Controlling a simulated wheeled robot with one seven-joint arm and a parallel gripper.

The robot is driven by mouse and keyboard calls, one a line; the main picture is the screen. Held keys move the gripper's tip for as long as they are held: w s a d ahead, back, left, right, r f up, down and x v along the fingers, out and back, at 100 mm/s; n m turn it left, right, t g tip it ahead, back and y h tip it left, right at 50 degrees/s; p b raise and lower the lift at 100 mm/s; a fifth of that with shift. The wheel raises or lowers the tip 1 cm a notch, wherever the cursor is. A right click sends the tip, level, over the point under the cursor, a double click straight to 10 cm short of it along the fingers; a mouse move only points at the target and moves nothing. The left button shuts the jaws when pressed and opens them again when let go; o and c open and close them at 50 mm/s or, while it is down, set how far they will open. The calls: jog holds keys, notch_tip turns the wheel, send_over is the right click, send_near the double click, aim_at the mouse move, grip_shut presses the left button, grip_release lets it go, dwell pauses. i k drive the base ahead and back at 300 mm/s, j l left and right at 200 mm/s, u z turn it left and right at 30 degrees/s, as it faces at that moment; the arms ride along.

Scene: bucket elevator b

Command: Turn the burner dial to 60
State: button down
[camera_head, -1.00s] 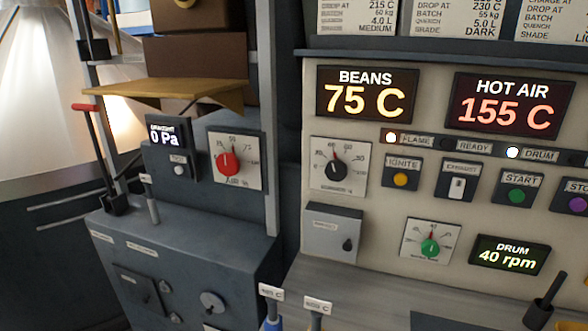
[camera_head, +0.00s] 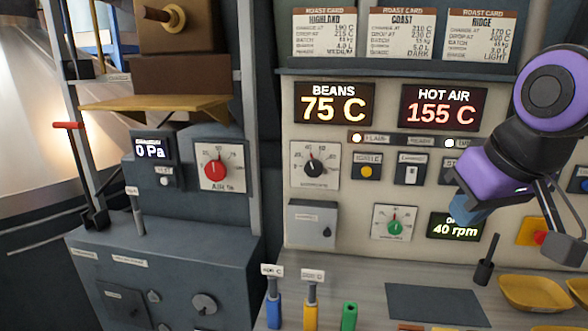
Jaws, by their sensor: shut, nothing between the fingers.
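A black dial (camera_head: 313,167) sits on a square white scale plate on the cream panel, below the BEANS display. Its pointer stands roughly upright, tilted slightly left; the small caption under it is too blurred to read surely. My gripper (camera_head: 463,211) is at the right, in front of the panel, to the right of the black dial and well apart from it. Its blue fingertips are shut and empty, and they cover part of the 40 rpm display.
A red dial marked AIR (camera_head: 215,169) and a green dial (camera_head: 394,226) are nearby. A grey box (camera_head: 312,222) projects just below the black dial. Upright handles, blue (camera_head: 274,311) and yellow (camera_head: 310,315), stand on the counter. The space before the black dial is clear.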

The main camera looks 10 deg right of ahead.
aim_at(314, 167)
jog(key=j+z, duration=0.2)
jog(key=j, duration=1.55)
